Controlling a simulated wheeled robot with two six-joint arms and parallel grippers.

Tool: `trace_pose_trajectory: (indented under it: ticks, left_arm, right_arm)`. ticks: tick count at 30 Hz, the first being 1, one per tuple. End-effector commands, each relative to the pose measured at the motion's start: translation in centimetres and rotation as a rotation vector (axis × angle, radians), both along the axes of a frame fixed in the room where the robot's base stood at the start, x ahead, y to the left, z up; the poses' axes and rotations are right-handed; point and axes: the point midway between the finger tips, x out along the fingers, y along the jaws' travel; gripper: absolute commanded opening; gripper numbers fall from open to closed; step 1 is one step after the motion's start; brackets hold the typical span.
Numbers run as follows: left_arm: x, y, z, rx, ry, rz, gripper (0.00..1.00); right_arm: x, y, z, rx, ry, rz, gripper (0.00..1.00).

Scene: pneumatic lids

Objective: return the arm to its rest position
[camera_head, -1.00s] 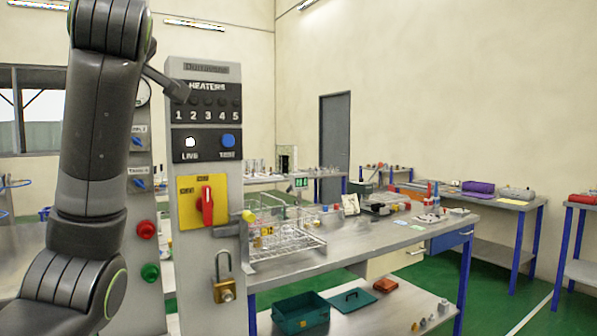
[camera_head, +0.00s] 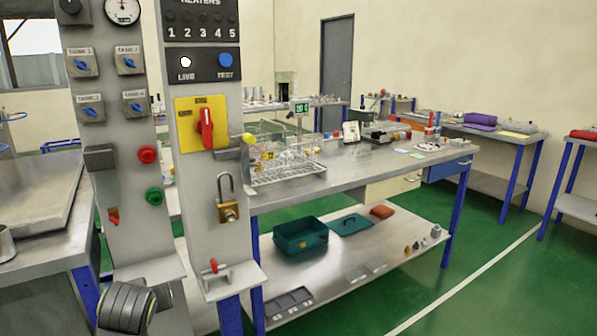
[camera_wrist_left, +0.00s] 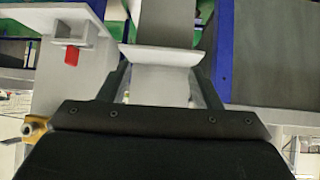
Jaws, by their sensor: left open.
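My left arm (camera_head: 127,305) shows in the head view only as a dark ribbed joint at the bottom left, in front of the foot of the control panels. The rest of it is out of that frame. In the left wrist view my left gripper (camera_wrist_left: 163,88) is open, its two dark fingers spread apart. Nothing is held between them. A pale grey bracket or ledge (camera_wrist_left: 160,58) shows between and beyond the fingers; I cannot tell how far off it is. My right gripper is in neither view.
The grey heater panel (camera_head: 205,170) has a red rotary switch (camera_head: 205,128) and a brass padlock (camera_head: 228,211). A second panel (camera_head: 118,180) stands left. The bench (camera_head: 370,168) holds a wire rack (camera_head: 285,165). A teal box (camera_head: 300,240) sits on its lower shelf. Green floor is clear at right.

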Motion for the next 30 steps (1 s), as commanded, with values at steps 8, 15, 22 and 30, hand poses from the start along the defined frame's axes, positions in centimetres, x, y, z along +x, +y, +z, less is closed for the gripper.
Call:
trace_pose_trajectory:
  ticks: [8,15,22,30]
  left_arm:
    - [-10.6,0.3,-11.2,0.031,0.216,-0.126,0.58]
    - [-21.0,0.1,-17.0,0.037,0.378,-0.227,0.58]
    - [-29.0,-0.4,-19.3,0.032,0.488,-0.3,0.58]
    - [-35.4,-1.0,-20.0,0.023,0.573,-0.355,0.58]
  right_arm:
    - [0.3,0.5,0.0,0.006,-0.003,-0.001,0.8]
    - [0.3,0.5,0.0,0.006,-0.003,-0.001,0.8]
    - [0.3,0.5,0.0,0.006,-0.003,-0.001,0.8]
    - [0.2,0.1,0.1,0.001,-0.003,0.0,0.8]
